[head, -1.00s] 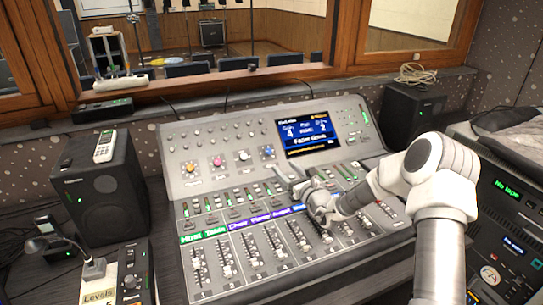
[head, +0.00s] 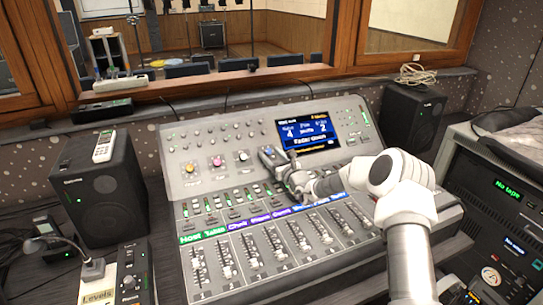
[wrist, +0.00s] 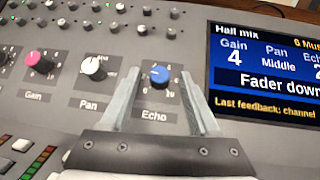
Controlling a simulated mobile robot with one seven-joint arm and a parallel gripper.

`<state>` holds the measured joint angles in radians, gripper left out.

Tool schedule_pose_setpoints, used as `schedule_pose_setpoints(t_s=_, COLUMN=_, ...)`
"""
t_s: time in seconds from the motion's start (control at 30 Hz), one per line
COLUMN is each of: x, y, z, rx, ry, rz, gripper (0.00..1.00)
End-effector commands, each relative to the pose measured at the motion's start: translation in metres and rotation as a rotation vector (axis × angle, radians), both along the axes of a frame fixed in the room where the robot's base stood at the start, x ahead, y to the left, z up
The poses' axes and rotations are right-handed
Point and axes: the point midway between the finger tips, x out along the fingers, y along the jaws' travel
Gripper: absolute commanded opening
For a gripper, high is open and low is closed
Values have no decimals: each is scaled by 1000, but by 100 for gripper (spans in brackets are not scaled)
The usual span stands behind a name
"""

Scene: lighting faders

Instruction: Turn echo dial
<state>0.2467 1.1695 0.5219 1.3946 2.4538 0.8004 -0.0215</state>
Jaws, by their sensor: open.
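The blue echo dial (wrist: 159,75) sits on the sloped upper panel of the mixing console, above the label "Echo". In the wrist view it lies between the two fingers of my gripper (wrist: 158,85), with a gap on each side. My gripper is open and holds nothing. In the head view my gripper (head: 282,163) is over the echo dial's spot, just below and left of the screen. I cannot tell how far the fingertips are from the panel. The screen (wrist: 265,62) reads "Hall mix", Gain 4, Pan Middle and "Fader down"; the echo value is partly cut off.
The white pan dial (wrist: 94,68) and the pink gain dial (wrist: 40,62) are to the left of the echo dial. The console's faders (head: 253,255) run along the front. Black speakers (head: 103,190) stand at left and behind at right (head: 412,115).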

Motion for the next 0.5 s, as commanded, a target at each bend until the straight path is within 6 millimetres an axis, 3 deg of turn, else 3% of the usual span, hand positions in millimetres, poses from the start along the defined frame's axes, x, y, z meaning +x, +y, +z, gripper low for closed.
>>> schedule_pose_setpoints(t_s=0.07, x=0, y=0, z=0, rx=0, ry=0, rz=0, gripper=60)
schedule_pose_setpoints(t_s=0.4, x=0, y=0, z=0, rx=0, ry=0, rz=0, gripper=0)
schedule_pose_setpoints(t_s=0.5, x=0, y=0, z=0, rx=0, ry=0, rz=0, gripper=0)
